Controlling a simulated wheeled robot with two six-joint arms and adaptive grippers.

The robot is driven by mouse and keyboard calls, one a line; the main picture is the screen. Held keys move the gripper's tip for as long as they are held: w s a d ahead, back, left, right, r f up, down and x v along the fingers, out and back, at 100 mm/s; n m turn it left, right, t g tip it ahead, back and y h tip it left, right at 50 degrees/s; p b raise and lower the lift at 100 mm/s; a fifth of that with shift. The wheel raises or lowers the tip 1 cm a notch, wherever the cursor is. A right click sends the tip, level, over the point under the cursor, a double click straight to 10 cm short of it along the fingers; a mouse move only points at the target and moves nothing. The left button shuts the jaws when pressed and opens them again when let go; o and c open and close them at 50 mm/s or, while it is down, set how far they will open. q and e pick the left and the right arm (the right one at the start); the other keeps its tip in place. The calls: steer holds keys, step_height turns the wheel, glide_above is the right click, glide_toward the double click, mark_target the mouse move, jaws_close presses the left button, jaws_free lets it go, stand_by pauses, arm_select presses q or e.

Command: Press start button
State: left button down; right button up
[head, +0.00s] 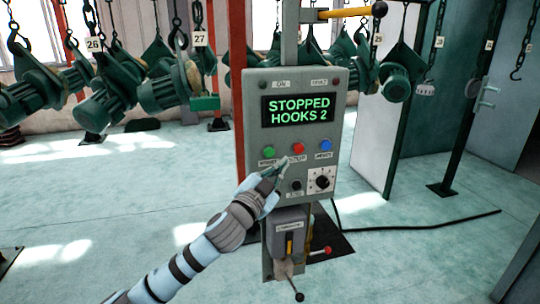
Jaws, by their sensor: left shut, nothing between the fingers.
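A grey control panel (254,110) stands upright on a post, and its screen (297,108) reads "STOPPED HOOKS 2". Below the screen are a green button (269,152), a red button (298,148) and a blue button (326,145), each with a small label too blurred to read surely. My left gripper (281,168) is shut and empty in front of the panel. Its tips show just below and between the green and red buttons, covering neither. I cannot tell whether the tips touch the panel. My right gripper is not in view.
A black button (296,186) and a rotary knob (322,180) sit lower on the panel. A box with a yellow-marked switch (289,242) and a red-knobbed lever (327,251) are below. Green hoist parts (110,95) hang from chains behind. A black cable (420,222) crosses the open floor.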

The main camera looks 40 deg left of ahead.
mark_target(272, 156)
arm_select(q)
steer(key=shift+w+a+p, duration=0.1)
steer(key=shift+w+a, duration=0.5)
steer(key=shift+a, duration=0.25)
steer(key=shift+w+a+p, duration=0.1)
steer(key=shift+w+a, duration=0.5)
steer(key=shift+a, duration=0.3)
steer(key=shift+w+a+p, duration=0.1)
steer(key=shift+w+a, duration=0.5)
steer(key=shift+a, duration=0.25)
steer(key=shift+w+a, duration=0.1)
steer(key=shift+a, duration=0.05)
steer(key=shift+w+a, duration=0.15)
steer(key=shift+a, duration=0.05)
